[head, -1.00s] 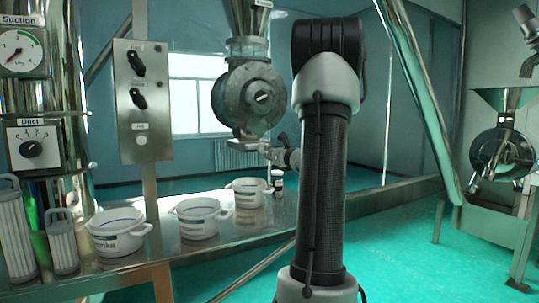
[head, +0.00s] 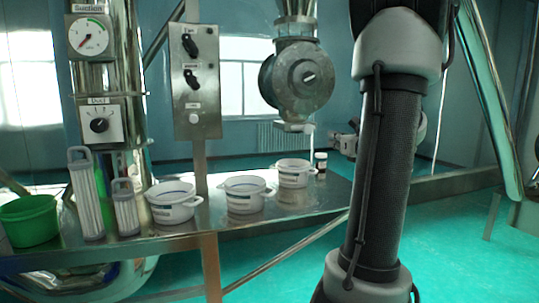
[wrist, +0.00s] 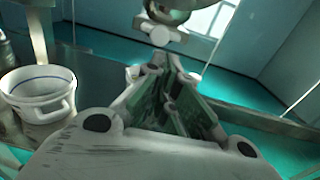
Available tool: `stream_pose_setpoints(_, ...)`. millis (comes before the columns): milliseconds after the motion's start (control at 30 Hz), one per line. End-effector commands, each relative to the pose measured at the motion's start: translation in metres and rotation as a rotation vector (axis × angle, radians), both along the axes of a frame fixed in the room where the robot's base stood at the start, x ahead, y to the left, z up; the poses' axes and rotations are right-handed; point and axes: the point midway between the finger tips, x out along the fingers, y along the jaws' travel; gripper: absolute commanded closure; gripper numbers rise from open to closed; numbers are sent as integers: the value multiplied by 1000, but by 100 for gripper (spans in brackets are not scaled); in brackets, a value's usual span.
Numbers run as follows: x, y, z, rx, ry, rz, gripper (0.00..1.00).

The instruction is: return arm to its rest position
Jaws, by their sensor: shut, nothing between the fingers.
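My arm stands tall on the right of the head view, its dark upper link leaning slightly right. My gripper (head: 347,140) shows only partly there, behind the arm link and to the right of the grey round valve (head: 303,78). In the wrist view my gripper (wrist: 174,78) points ahead, with its fingers shut and nothing held. A white pot (wrist: 40,92) stands to its left in that view, apart from the fingers.
Teal floor (head: 450,240) is open at right.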

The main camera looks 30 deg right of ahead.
Motion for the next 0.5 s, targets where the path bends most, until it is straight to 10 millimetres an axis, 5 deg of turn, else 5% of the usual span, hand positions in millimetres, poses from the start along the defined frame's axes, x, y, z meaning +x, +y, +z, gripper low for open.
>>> stream_pose_setpoints(267,0,0,-1,-51,13,0,100)
stream_pose_setpoints(367,-8,15,-28,-197,131,78,100)
stream_pose_setpoints(500,-47,64,-90,-470,376,324,100)
